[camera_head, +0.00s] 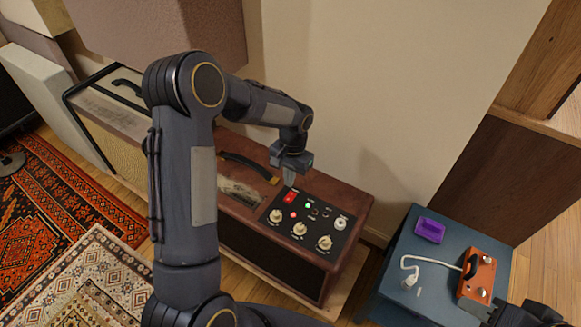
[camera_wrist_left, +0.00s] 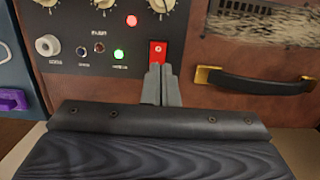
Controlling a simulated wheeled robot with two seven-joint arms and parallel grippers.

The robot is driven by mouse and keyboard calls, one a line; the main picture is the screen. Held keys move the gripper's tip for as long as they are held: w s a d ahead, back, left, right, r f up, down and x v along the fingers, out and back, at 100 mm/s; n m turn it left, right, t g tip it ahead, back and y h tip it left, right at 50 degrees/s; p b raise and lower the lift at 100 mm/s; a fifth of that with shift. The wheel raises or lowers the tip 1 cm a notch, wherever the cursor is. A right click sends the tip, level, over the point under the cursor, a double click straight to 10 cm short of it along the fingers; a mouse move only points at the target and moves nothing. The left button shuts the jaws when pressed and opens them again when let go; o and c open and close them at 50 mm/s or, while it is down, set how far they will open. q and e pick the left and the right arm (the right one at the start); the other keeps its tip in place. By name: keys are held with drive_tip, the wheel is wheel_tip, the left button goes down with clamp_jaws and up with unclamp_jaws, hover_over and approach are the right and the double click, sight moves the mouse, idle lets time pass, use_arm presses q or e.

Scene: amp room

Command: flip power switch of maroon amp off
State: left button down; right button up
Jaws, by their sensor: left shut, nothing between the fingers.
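The maroon amp (camera_head: 237,142) stands against the wall, with a black control panel on its top. The red power switch (camera_head: 290,197) is on that panel; it also shows in the left wrist view (camera_wrist_left: 158,48). My left gripper (camera_head: 289,180) is shut and empty, pointing down at the switch. In the left wrist view its fingertips (camera_wrist_left: 161,68) overlap the lower part of the switch; I cannot tell whether they touch it. A green light (camera_wrist_left: 119,54) and a red light (camera_wrist_left: 131,20) are lit. A dark part of my right gripper (camera_head: 530,315) shows at the bottom right corner; its fingers are unclear.
Several cream knobs (camera_head: 299,229) and a white jack (camera_head: 340,223) sit near the switch. The amp's black handle (camera_wrist_left: 255,82) lies beside the panel. A blue table (camera_head: 395,275) at right holds an orange pedal (camera_head: 480,272) and a purple box (camera_head: 430,230). Another amp stands at left.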

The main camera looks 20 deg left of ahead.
sight(290, 195)
use_arm(q)
drive_tip(key=f, duration=0.4)
drive_tip(key=f+b, duration=0.1)
drive_tip(key=shift+s+f, duration=0.4)
drive_tip(key=shift+s+f, duration=0.25)
drive_tip(key=shift+f, duration=0.1)
drive_tip(key=shift+w, duration=0.1)
drive_tip(key=shift+w+r, duration=0.1)
drive_tip(key=shift+w, duration=0.65)
drive_tip(key=r+p, duration=0.1)
drive_tip(key=r, duration=0.1)
drive_tip(key=r+p, duration=0.2)
drive_tip(key=r, duration=0.1)
drive_tip(key=shift+w+d, duration=0.1)
drive_tip(key=shift+w, duration=0.1)
wheel_tip(290, 195, up, 9)
drive_tip(key=w+p, duration=0.1)
